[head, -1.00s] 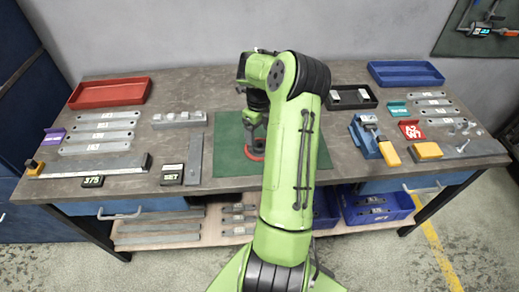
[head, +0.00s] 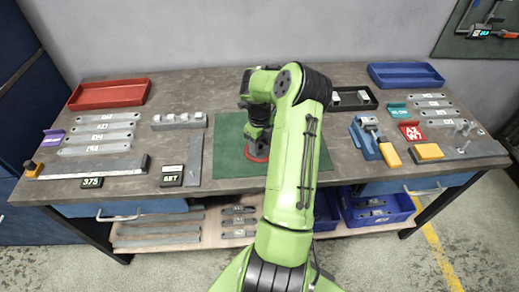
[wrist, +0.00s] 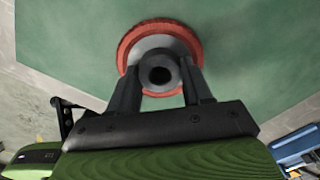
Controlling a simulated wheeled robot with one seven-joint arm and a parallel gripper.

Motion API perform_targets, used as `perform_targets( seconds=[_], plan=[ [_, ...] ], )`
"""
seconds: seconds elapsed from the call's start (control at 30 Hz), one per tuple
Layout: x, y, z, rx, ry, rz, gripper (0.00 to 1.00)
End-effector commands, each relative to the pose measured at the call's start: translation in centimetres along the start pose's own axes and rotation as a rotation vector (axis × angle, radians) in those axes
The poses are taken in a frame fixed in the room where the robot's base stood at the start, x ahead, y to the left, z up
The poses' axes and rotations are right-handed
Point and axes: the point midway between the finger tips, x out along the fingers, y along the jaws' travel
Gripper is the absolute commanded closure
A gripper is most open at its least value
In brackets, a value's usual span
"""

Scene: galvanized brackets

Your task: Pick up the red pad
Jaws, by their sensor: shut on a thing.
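The red pad (head: 257,158) is a round red disc at the green mat (head: 230,166), mostly hidden behind my arm in the head view. In the wrist view the red pad (wrist: 190,32) shows a grey hub and a dark round post in its middle. My gripper (wrist: 160,82) has its two dark fingers on either side of that post and is shut on it. In the head view my gripper (head: 258,146) is right above the disc. I cannot tell whether the disc touches the mat.
Metal blocks (head: 179,120) and a grey bar (head: 194,160) lie left of the mat. A blue vise (head: 367,138) stands to its right, with a black tray (head: 352,98) behind. A red tray (head: 110,93) and a blue tray (head: 405,74) stand at the back.

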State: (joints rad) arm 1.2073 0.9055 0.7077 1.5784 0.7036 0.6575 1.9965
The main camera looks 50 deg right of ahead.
Motion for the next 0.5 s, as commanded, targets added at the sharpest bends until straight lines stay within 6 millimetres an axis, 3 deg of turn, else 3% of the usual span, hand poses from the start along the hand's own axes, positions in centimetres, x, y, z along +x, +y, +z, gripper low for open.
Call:
perform_targets(
  seconds=[0.27,0.5],
  plan=[
    [-0.9,-0.1,0.0,0.000,-0.001,-0.002,0.83],
    [-6.9,-0.1,0.1,0.000,-0.002,-0.004,0.83]
  ],
)
